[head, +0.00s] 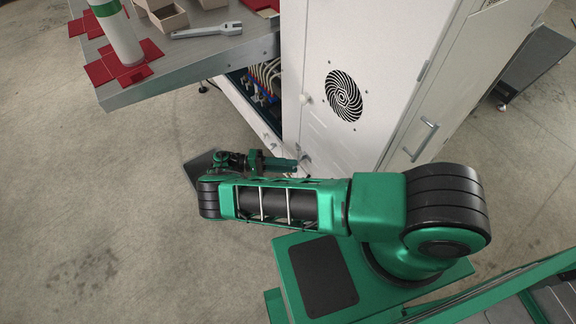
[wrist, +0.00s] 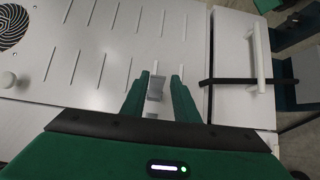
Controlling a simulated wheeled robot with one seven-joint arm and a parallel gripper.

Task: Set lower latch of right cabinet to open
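The white cabinet (head: 315,45) stands upright in front of me and its panel (wrist: 110,60) fills much of the wrist view. A small grey latch (wrist: 155,88) on a pale mount sits near the panel's edge, beside the door seam. My gripper (wrist: 159,82) is open, with one green finger on each side of the latch and some gap visible. I cannot tell if a finger touches it. In the head view my gripper (head: 292,163) is low by the cabinet's front; the latch cannot be made out there.
A round black vent (head: 344,95) and a pale knob (head: 305,98) are on the cabinet panel. A door handle (wrist: 258,55) stands right of the seam, with a dark bar nearby. A metal table (head: 180,70) with a wrench (head: 207,31) is at the upper left.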

